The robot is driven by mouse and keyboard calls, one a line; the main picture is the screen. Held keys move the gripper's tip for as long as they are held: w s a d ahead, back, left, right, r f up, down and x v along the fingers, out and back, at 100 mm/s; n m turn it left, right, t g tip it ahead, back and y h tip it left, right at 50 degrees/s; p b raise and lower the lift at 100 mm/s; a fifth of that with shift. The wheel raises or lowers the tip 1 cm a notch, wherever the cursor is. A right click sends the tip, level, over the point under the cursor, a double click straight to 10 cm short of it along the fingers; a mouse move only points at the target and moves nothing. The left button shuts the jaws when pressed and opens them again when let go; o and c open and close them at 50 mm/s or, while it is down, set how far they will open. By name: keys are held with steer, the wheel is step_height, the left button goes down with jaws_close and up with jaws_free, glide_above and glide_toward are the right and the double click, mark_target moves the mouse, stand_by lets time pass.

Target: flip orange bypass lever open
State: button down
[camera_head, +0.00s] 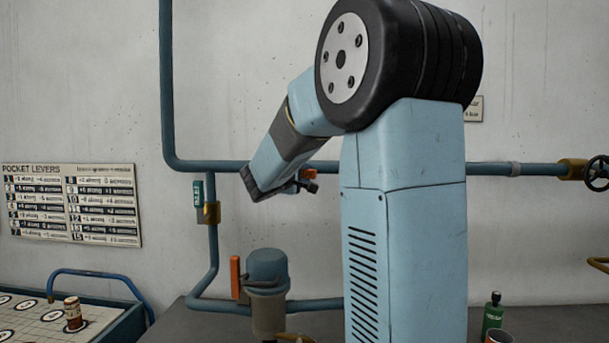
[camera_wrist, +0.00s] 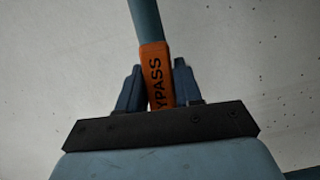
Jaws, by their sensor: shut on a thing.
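The orange bypass lever (camera_wrist: 154,62), with black lettering that reads as the end of BYPASS, stands between the two dark blue fingers of my gripper (camera_wrist: 157,80) in the wrist view. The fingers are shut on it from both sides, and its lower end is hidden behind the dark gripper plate. A blue-green pipe runs up above the lever. In the head view, my gripper (camera_head: 300,186) is at the horizontal wall pipe, just left of my arm column. A small orange piece of the lever (camera_head: 309,173) shows beside it. The lever's pivot is not visible.
The blue-green pipe (camera_head: 515,169) runs along the wall. A second orange handle (camera_head: 235,277) stands upright beside a domed blue-grey fitting (camera_head: 267,270). A valve handwheel (camera_head: 596,173) is at far right. A green bottle (camera_head: 492,314) stands on the bench. A labelled wall sign (camera_head: 72,205) hangs at left.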

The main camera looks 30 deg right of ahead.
steer(key=shift+r+n, duration=0.35)
steer(key=shift+n, duration=0.25)
steer(key=c, duration=0.8)
jaws_free()
steer(key=shift+c, duration=0.2)
steer(key=v, duration=1.4)
steer(key=shift+f, duration=0.25)
